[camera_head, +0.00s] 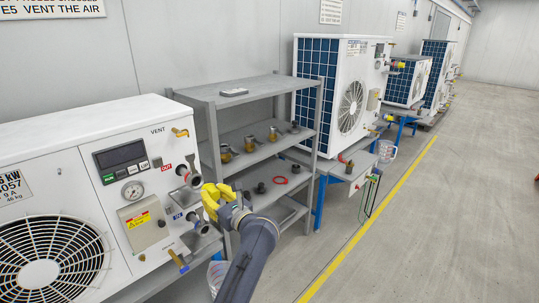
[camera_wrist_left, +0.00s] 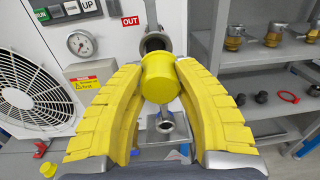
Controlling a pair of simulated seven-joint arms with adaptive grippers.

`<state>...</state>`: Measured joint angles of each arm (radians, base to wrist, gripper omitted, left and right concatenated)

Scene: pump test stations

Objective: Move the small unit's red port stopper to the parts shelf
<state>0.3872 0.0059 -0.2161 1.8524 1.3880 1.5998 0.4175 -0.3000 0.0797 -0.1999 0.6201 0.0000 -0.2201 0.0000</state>
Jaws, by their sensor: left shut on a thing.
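My left gripper (camera_head: 212,196) is beside the near white unit, just right of its ports. In the left wrist view it (camera_wrist_left: 158,82) is shut on a yellow cylindrical stopper (camera_wrist_left: 159,78), held in front of the OUT port (camera_wrist_left: 154,42); whether they touch is unclear. In the head view a red part shows at the near unit's OUT port (camera_head: 182,171), and a red port piece (camera_head: 342,158) shows on the second unit (camera_head: 345,75). I cannot tell which is the task's red stopper. The grey parts shelf (camera_head: 250,90) stands behind the gripper. My right gripper is not in view.
Brass fittings (camera_head: 226,153) stand on the shelf's middle level; a red ring (camera_head: 280,180) and dark caps (camera_head: 261,188) lie below. A lower metal port (camera_wrist_left: 166,122) is beneath the stopper.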

